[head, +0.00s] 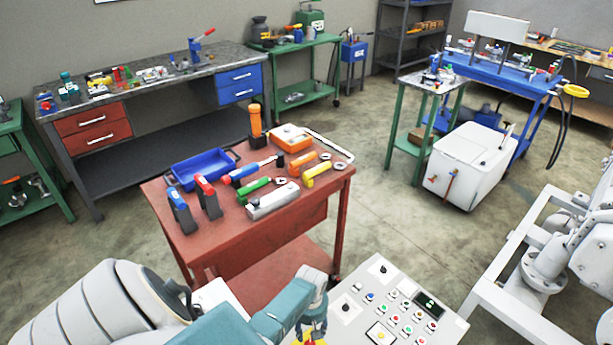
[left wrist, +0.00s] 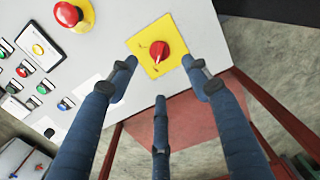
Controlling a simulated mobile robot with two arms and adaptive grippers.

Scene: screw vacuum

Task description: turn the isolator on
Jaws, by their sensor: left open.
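The isolator is a red rotary knob (left wrist: 162,54) on a square yellow plate (left wrist: 146,43), set on a light grey control panel (left wrist: 205,30). In the left wrist view the knob lies just beyond my left gripper (left wrist: 159,72), between its outer fingertips. The three dark blue fingers are spread open and empty. I cannot tell whether any finger touches the knob. In the head view my left gripper (head: 313,329) is at the bottom edge, over the left part of the panel (head: 365,290), and mostly hides the isolator. My right gripper is in neither view.
A red mushroom button (left wrist: 68,14) on a yellow base and several small coloured buttons (left wrist: 40,89) sit on the same panel. A red table (head: 225,222) with tools stands behind it. A white frame (head: 510,280) stands to the right. The floor between is clear.

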